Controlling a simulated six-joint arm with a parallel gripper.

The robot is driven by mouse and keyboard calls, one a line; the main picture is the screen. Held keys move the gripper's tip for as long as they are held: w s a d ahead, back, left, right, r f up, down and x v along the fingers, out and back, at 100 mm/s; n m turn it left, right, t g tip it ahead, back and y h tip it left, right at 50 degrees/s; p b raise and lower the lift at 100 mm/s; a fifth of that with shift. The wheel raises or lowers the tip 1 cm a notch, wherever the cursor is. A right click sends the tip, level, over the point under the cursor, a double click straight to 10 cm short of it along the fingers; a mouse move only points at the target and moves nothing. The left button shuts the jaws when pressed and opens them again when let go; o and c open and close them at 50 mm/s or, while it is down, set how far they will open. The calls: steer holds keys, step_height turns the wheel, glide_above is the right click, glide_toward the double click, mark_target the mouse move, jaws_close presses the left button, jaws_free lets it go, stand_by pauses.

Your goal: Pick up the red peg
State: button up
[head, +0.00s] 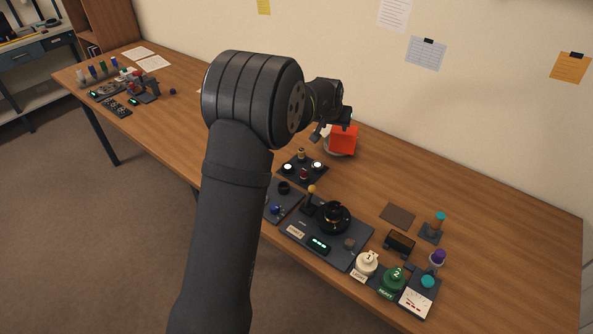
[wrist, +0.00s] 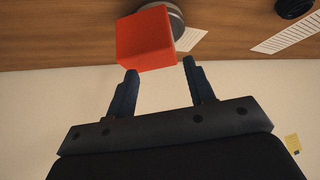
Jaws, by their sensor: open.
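A red block (head: 343,138) with flat faces sits on or against a grey round piece (head: 328,148) near the back of the table. I cannot tell whether this block is the red peg. In the wrist view the red block (wrist: 145,40) is just beyond my fingertips, with the grey round piece (wrist: 176,22) partly behind it. My gripper (wrist: 160,69) is open and nothing is between its fingers. In the head view my gripper (head: 333,126) is beside the block. A small dark red piece (head: 303,175) stands on a black board (head: 291,178) nearer the front.
My arm hides the table's middle.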

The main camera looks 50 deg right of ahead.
steer(key=w+a+r+m, duration=0.1)
steer(key=w+a, duration=0.1)
steer(key=a, duration=0.9)
glide_toward(304, 170)
steer(key=shift+m+g, duration=0.4)
steer(key=shift+w+x, duration=0.2)
steer(key=shift+x, duration=2.35)
steer(key=shift+w+x, duration=0.15)
steer(key=shift+x, duration=2.45)
steer(key=c, duration=1.1)
